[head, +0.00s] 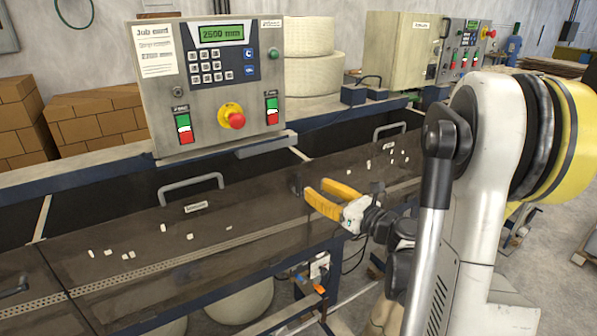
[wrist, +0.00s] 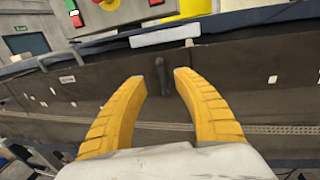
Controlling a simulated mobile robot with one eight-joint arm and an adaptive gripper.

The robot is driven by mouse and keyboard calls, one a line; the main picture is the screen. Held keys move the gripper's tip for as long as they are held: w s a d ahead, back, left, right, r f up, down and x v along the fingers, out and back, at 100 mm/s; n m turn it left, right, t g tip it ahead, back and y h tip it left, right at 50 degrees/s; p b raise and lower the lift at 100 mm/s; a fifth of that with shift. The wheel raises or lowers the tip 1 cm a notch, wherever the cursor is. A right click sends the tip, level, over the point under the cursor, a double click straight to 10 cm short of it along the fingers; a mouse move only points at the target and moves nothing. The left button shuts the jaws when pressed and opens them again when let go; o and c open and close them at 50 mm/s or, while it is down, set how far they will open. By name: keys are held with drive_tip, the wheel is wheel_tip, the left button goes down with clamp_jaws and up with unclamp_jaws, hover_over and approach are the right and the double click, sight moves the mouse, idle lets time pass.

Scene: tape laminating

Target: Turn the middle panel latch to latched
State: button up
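The middle panel latch is a small dark lever on the brown panel. In the head view the latch (head: 296,186) shows just left of my fingertips. In the wrist view the latch (wrist: 162,77) stands about upright in the picture, between the tips of my yellow fingers. My gripper (head: 317,189) is open, with a wide gap between its fingers; the gripper (wrist: 161,79) also shows so in the wrist view. I cannot tell whether either finger touches the latch. The panel (head: 262,215) lies beneath and around it.
A metal handle (head: 190,189) stands on the panel left of my gripper, and another handle (head: 389,130) is at the right. A second dark latch (head: 14,288) is at the lower left. White scraps (head: 109,252) lie on the panels. A control box (head: 212,85) stands behind.

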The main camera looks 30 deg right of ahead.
sight(300, 179)
drive_tip(key=p+x, duration=0.1)
drive_tip(key=x, duration=0.7)
drive_tip(key=shift+d, duration=0.1)
clamp_jaws()
